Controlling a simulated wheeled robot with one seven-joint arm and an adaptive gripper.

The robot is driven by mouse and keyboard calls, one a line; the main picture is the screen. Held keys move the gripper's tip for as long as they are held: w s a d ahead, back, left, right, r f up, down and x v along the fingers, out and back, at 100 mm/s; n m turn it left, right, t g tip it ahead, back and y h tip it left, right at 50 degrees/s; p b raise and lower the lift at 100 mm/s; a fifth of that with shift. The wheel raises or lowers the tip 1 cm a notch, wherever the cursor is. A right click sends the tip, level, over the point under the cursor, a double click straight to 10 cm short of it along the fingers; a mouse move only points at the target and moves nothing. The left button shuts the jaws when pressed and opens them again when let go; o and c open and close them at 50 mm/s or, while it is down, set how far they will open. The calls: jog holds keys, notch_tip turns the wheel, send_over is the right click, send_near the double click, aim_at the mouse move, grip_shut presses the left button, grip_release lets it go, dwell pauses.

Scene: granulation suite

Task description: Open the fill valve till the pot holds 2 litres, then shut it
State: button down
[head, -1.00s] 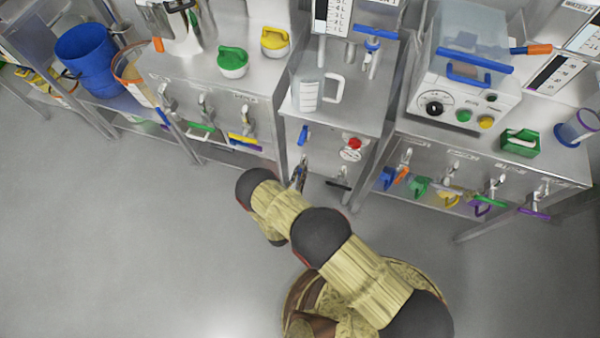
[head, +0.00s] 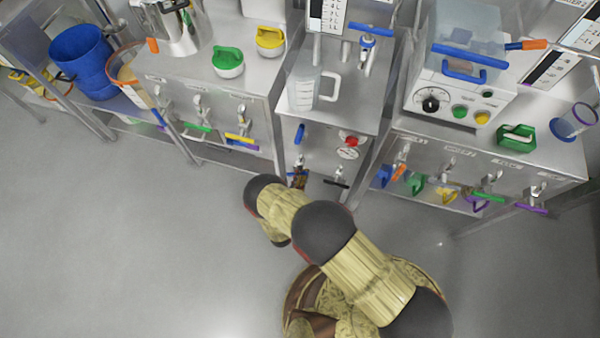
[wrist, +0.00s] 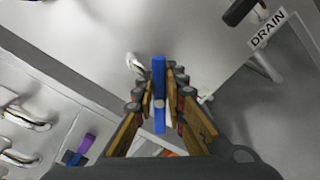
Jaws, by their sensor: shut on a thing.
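My gripper (head: 298,180) is at the front of the middle steel cabinet, below its left tap. In the wrist view my gripper (wrist: 159,88) is closed around an upright blue bar handle (wrist: 159,75). The fingers largely hide this handle in the head view. A black handle (head: 336,183) is to the right, and the wrist view shows a DRAIN label (wrist: 268,29) beside it. A clear jug with a white handle (head: 304,91) stands on the cabinet top. A level scale (head: 326,14) is behind it. I cannot read any liquid level.
A blue lever (head: 299,133) and a red knob (head: 351,140) are on the cabinet front above my gripper. A blue-handled tap (head: 367,43) stands on top. Benches with several coloured tap handles flank the cabinet. The grey floor (head: 120,240) at left is clear.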

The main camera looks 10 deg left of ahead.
jog(key=m, duration=0.3)
jog(key=shift+f+m, duration=0.15)
jog(key=shift+m, duration=0.25)
jog(key=shift+f+m, duration=0.15)
jog(key=shift+m, duration=0.8)
jog(key=shift+f+m, duration=0.15)
jog(key=shift+m, duration=0.8)
jog(key=shift+d+m, duration=0.1)
jog(key=shift+m, duration=0.2)
jog(key=c, duration=1.8)
grip_release()
jog(key=shift+f, duration=0.1)
jog(key=shift+o, duration=0.2)
jog(key=shift+d, duration=0.1)
jog(key=s+a, duration=0.1)
jog(key=s, duration=1.1)
